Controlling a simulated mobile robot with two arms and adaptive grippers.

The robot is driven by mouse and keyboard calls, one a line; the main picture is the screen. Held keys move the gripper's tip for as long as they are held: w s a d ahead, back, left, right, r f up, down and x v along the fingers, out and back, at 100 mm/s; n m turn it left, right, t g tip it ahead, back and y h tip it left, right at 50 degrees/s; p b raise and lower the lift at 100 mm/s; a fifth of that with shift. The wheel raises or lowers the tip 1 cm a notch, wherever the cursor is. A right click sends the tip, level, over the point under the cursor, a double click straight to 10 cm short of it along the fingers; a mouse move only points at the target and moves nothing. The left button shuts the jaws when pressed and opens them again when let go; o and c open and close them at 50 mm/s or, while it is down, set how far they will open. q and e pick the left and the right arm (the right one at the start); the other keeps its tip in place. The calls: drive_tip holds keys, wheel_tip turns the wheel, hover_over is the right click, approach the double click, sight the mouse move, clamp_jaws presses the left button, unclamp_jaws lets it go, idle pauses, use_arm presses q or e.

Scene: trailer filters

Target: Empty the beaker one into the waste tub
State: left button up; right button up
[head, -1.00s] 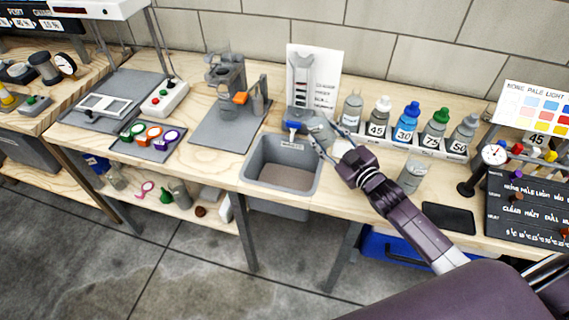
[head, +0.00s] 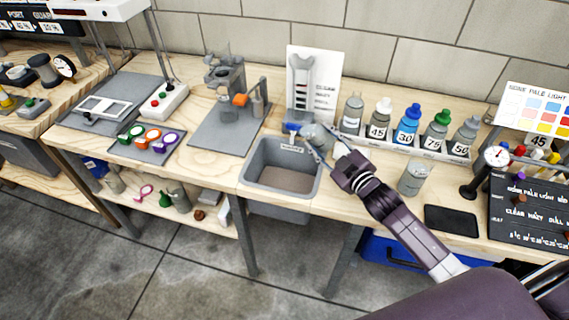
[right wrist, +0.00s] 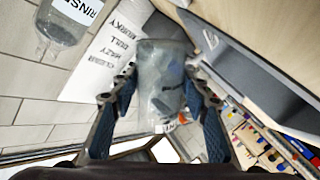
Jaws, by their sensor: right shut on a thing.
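My right gripper (head: 322,141) is shut on a clear, greyish beaker (head: 316,133) at the back right rim of the waste tub. In the right wrist view the beaker (right wrist: 163,88) sits between the two fingers (right wrist: 160,98). In the head view the beaker looks tilted toward the tub. I cannot tell whether it holds liquid. The grey waste tub (head: 264,190) is set at the bench's front edge, with a label on its back wall and a brownish floor inside. My left gripper is not in view.
Another beaker (head: 413,177) stands on the bench to the right, near a black pad (head: 451,219). A rack of labelled bottles (head: 384,141) stands behind my gripper. A white chart (head: 324,84) stands behind the tub. A grey stand (head: 222,128) is at left.

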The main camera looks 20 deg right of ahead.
drive_tip(key=shift+d+f+n+h+b, duration=0.1)
drive_tip(key=shift+f+n+h+b, duration=0.1)
drive_tip(key=shift+n+b, duration=0.55)
drive_tip(key=shift+d+f+n+h+b, duration=0.1)
drive_tip(key=shift+f+n+h+b, duration=0.2)
drive_tip(key=shift+n, duration=0.75)
idle(0.9)
drive_tip(key=shift+f+n+b, duration=0.1)
drive_tip(key=shift+n+b, duration=0.65)
drive_tip(key=shift+n, duration=0.35)
idle(1.4)
drive_tip(key=shift+a+f+n+h+p, duration=0.15)
drive_tip(key=shift+a+n+h+p, duration=0.25)
drive_tip(key=shift+a+n, duration=0.4)
idle(1.1)
drive_tip(key=shift+a+r+p, duration=0.15)
drive_tip(key=shift+r+p, duration=0.1)
drive_tip(key=shift+p, duration=0.05)
idle(0.5)
